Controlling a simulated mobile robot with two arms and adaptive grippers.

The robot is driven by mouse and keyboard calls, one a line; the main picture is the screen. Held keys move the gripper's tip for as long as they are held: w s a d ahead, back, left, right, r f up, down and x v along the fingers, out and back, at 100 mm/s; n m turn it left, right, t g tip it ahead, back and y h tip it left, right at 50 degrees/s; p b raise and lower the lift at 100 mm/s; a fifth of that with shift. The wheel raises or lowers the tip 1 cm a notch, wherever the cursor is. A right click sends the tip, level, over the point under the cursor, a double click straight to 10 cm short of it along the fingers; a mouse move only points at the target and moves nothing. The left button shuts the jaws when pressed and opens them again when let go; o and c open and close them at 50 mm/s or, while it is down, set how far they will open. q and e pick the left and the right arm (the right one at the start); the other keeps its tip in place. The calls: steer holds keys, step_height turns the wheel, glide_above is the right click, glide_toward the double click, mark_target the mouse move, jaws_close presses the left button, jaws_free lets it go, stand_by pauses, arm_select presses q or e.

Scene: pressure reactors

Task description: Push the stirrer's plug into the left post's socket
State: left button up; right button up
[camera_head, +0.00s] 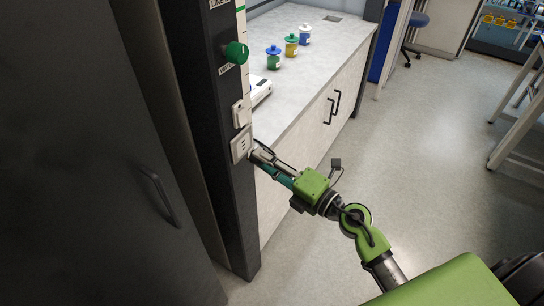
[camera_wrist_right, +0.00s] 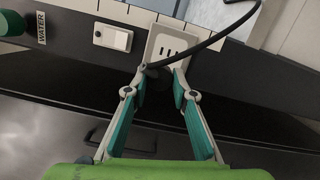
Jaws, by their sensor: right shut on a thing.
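The left post's socket (camera_head: 240,146) is a pale plate on the dark post, with dark slots; it also shows in the wrist view (camera_wrist_right: 160,43). My right gripper (camera_head: 258,154) is right at the socket's right edge. In the wrist view its fingertips (camera_wrist_right: 161,77) are just below the socket plate, shut on the plug, which is mostly hidden. The plug's black cable (camera_wrist_right: 205,46) runs from the fingertips across the lower socket to the upper right. I cannot tell whether the plug touches the socket. A white device (camera_head: 261,93), perhaps the stirrer, stands on the bench. My left gripper is not in view.
A pale switch (camera_head: 240,112) sits above the socket, and a green knob (camera_head: 236,53) higher on the post. Several lidded jars (camera_head: 273,58) stand on the grey bench (camera_head: 325,50). A dark cabinet door (camera_head: 80,170) fills the left.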

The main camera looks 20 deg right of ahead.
steer(key=shift+d+f+m+t+h, duration=0.2)
steer(key=shift+d+h, duration=0.05)
steer(key=shift+d, duration=0.3)
steer(key=shift+d+f+m+t+h, duration=0.2)
steer(key=shift+d+f, duration=0.05)
steer(key=shift+d, duration=0.25)
steer(key=shift+d+f+m+t+h, duration=0.2)
steer(key=shift+d+h, duration=0.05)
steer(key=shift+d, duration=0.3)
steer(key=shift+w+a+p, duration=0.15)
steer(key=shift+w+a, duration=0.75)
steer(key=shift+w, duration=0.3)
steer(key=shift+w+a+p, duration=0.15)
steer(key=shift+w+a, duration=0.75)
steer(key=shift+w, duration=0.25)
steer(key=shift+r+p, duration=0.1)
steer(key=shift+p, duration=0.25)
steer(key=shift+w+a, duration=0.25)
steer(key=shift+w, duration=0.1)
steer(key=o, duration=1.1)
steer(key=shift+s, duration=0.1)
